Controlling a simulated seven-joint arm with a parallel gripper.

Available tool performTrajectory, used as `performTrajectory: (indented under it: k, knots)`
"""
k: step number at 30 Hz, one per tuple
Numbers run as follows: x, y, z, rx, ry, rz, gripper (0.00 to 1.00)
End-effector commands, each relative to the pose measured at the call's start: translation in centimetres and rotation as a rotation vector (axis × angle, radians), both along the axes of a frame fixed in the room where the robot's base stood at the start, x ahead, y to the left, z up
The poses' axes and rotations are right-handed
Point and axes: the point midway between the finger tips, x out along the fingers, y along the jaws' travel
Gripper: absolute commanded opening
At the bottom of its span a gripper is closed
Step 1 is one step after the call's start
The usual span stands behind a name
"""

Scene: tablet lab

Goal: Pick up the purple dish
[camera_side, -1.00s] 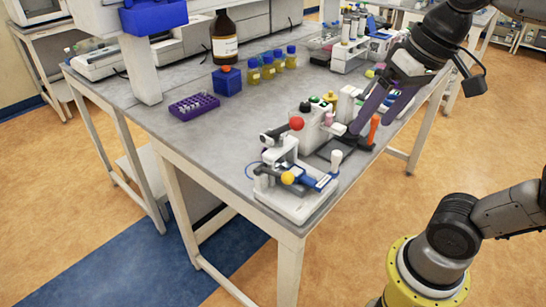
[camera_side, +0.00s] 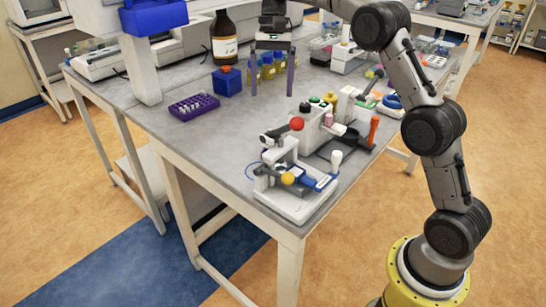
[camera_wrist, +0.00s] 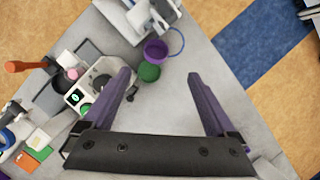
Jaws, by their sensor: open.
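A small round purple dish (camera_wrist: 155,52) shows in the wrist view, upper middle, its open top facing the camera. A green round object (camera_wrist: 148,72) is right beside it, on the side nearer my gripper. I cannot make out the dish in the side view; the bench devices may hide it. My gripper (camera_side: 271,92) is over the bench in the side view, pointing down, its purple fingers apart with nothing between them.
A white device with red and yellow knobs (camera_side: 298,200) stands at the bench's near corner. A white box with caps (camera_side: 315,133) is behind it. A purple tube rack (camera_side: 194,106), a blue block (camera_side: 227,82) and a brown bottle (camera_side: 224,38) stand left. Bench between is clear.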

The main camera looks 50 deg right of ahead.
Motion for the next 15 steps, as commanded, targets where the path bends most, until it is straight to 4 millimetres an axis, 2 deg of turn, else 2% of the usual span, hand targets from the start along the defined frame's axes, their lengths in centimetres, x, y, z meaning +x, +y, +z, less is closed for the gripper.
performTrajectory:
  k: [1,3,11,15]
  knots:
    - [0.5,-0.5,-1.5,0.006,0.025,-0.008,0.92]
    - [0.6,-0.9,-3.0,0.012,0.054,-0.015,0.92]
    - [0.1,-0.8,-5.9,0.018,0.079,-0.024,0.92]
    - [-0.6,0.0,-8.4,0.018,0.08,-0.025,0.92]
